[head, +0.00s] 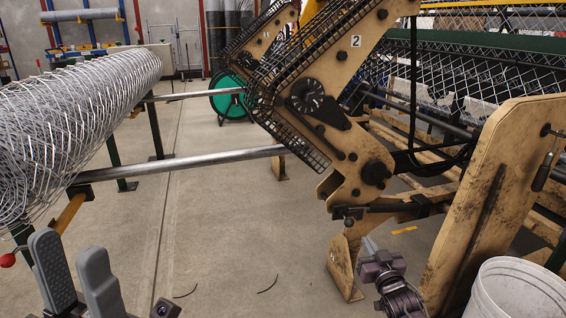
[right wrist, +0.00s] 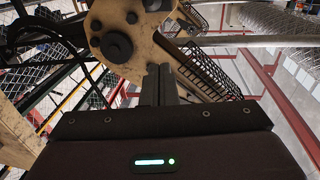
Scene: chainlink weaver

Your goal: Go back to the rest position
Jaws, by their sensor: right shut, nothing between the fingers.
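My left gripper (head: 69,246) is at the lower left of the head view. Its two grey fingers point up and stand apart, with nothing between them. My right gripper (head: 370,246) is at the lower right of the head view, in front of the yellowish weaving machine (head: 345,150). In the right wrist view the right gripper (right wrist: 159,70) has its two dark fingers together, with nothing held. Behind the fingertips that view shows the machine's plate and round hub (right wrist: 117,46). I cannot tell the exact gap between the fingertips and the machine.
A large roll of wire mesh (head: 75,120) lies at the left, near my left gripper. A metal bar (head: 185,162) runs from it to the machine. A white bucket (head: 515,290) and an upright yellowish panel (head: 495,190) stand at the right. The middle floor (head: 230,225) is mostly clear.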

